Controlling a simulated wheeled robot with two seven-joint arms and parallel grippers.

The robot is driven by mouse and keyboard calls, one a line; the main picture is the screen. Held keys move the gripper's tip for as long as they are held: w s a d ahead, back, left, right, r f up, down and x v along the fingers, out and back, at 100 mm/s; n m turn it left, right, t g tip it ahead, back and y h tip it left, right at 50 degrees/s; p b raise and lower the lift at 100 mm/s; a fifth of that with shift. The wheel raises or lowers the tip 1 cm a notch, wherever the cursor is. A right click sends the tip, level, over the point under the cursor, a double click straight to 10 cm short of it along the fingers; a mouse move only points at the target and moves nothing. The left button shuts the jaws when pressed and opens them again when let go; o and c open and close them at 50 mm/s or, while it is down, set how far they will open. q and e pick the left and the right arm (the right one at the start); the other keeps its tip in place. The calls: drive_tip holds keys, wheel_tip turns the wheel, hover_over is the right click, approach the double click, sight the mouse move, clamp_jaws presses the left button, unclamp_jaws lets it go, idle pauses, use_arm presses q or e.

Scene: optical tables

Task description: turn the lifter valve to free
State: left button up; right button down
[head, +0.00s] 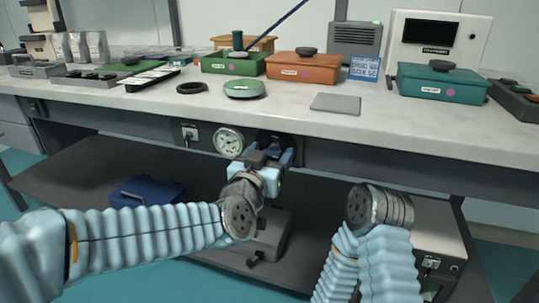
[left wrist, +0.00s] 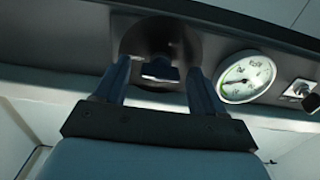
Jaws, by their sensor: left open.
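The lifter valve is a dark knob (left wrist: 160,70) on a round dark plate on the table's front rail, seen in the left wrist view. In the head view the valve (head: 276,142) is mostly hidden behind my gripper. My left gripper (head: 273,157) is open in front of it. In the left wrist view the two blue fingers (left wrist: 159,78) stand on either side of the knob, with gaps between them and it. I cannot tell how far the fingertips reach past it. The knob's markings are not readable. My right gripper is not in view.
A round pressure gauge (head: 228,141) sits just left of the valve, with a switch (head: 190,133) further left. The white tabletop (head: 290,115) above carries trays, a green disc (head: 244,89) and a grey pad (head: 336,103). A lower shelf (head: 85,168) holds a blue case (head: 146,191).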

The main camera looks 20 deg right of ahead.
use_arm(q)
drive_tip(key=c, duration=1.1)
drive_tip(key=shift+o, duration=0.2)
drive_tip(key=n+b, duration=0.2)
drive_tip(key=shift+f+n, duration=0.15)
drive_tip(key=shift+n, duration=0.15)
drive_tip(key=n+b, duration=0.3)
drive_tip(key=n, duration=0.2)
drive_tip(key=shift+w+a+n+b, duration=0.1)
drive_tip(key=shift+a+n+b, duration=0.05)
drive_tip(key=shift+n+b, duration=0.2)
drive_tip(key=n+b, duration=0.2)
drive_tip(key=n, duration=0.2)
drive_tip(key=shift+f, duration=0.1)
drive_tip(key=n+b, duration=0.2)
drive_tip(key=n, duration=0.3)
drive_tip(key=shift+n+b, duration=0.35)
drive_tip(key=shift+b, duration=0.05)
